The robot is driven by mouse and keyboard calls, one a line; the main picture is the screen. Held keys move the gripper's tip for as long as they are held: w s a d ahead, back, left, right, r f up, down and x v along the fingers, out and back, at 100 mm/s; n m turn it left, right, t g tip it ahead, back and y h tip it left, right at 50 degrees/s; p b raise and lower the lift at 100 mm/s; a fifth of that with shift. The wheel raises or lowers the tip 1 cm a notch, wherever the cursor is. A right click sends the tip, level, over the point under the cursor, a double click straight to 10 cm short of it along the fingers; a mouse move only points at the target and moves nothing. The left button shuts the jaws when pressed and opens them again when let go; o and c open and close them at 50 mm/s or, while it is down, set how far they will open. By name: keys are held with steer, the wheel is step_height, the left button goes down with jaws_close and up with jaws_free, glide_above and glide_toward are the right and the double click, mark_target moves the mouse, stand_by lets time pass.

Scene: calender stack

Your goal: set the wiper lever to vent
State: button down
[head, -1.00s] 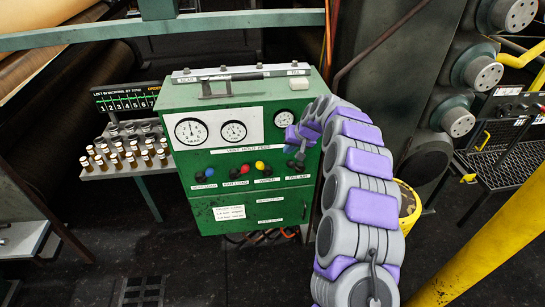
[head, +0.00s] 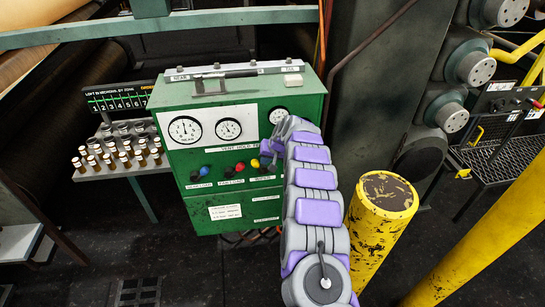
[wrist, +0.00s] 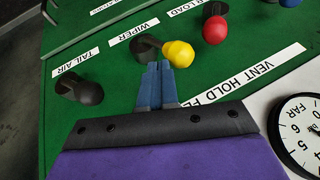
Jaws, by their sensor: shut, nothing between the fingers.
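The wiper lever has a yellow knob (wrist: 180,53) on a dark stem beside the WIPER label (wrist: 134,33). Its knob lies to the right of its base in the wrist view. In the head view the yellow knob (head: 255,163) shows just left of my arm. My gripper (wrist: 157,67) has its blue fingers closed together and empty, tips right against or just beside the stem and knob; contact is unclear. The VENT HOLD FEED strip (wrist: 250,75) runs along the panel on the gauge side of the levers. In the head view my arm hides its right end.
Neighbouring levers have a black knob (wrist: 88,93) at TAIL AIR, a red knob (wrist: 215,30) and a blue knob (head: 205,171). Gauges (head: 185,130) sit above them on the green cabinet (head: 175,100). A yellow bollard (head: 370,240) stands right of my arm.

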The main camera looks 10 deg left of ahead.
mark_target(256, 162)
steer(key=shift+a+f, duration=0.2)
steer(key=shift+a, duration=0.25)
steer(key=shift+r+p, duration=0.1)
steer(key=shift+p, duration=0.25)
steer(key=p, duration=0.1)
steer(key=a+h+p, duration=0.1)
steer(key=p, duration=0.1)
steer(key=shift+s+a+r, duration=0.1)
steer(key=shift+s+a, duration=0.05)
steer(key=shift+s, duration=0.1)
steer(key=shift+s+a+f, duration=0.2)
steer(key=shift+a+f, duration=0.15)
steer(key=shift+a, duration=0.25)
steer(key=shift+d+h, duration=0.15)
steer(key=shift+h, duration=0.15)
